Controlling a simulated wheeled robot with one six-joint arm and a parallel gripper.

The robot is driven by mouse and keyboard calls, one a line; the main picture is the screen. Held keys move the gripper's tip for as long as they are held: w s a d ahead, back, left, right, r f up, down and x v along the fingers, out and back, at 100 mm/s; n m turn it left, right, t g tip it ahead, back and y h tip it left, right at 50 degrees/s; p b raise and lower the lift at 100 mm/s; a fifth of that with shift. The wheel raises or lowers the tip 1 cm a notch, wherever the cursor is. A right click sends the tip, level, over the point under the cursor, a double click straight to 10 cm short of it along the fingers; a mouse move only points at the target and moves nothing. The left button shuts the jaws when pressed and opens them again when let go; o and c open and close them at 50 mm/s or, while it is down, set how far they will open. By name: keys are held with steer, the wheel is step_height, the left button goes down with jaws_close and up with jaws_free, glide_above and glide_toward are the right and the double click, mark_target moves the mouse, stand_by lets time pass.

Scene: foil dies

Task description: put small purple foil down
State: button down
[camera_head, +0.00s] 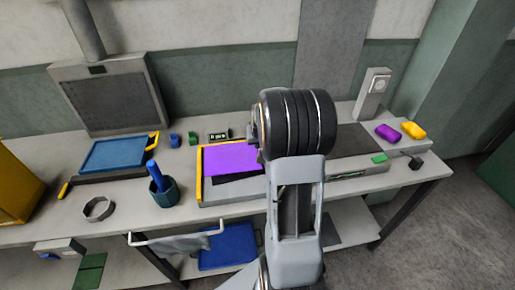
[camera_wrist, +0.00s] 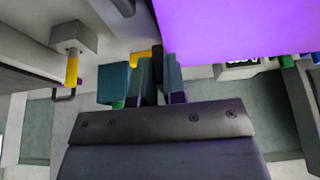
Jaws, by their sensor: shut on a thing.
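The small purple foil (camera_head: 229,158) is a flat bright sheet in the head view, over the left part of a grey bed with a yellow left edge (camera_head: 199,176). A dark patch shows under its near edge, and my wrist covers its right side. In the wrist view the foil (camera_wrist: 235,25) fills the top right, beyond the fingertips. My gripper (camera_wrist: 154,62) is shut on the foil near its edge; the exact contact is hard to see. The head view hides my fingers behind the wrist. I cannot tell whether the foil touches the bed.
A blue tray (camera_head: 113,153) and a dark cup with a blue tool (camera_head: 163,191) stand to the left. A grey ring (camera_head: 98,209) lies near the front edge.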

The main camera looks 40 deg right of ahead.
steer(key=shift+w+a+f, duration=0.15)
steer(key=shift+w+f, duration=0.15)
steer(key=shift+f, duration=1.65)
steer(key=shift+f, duration=0.15)
steer(key=c, duration=1.2)
jaws_free()
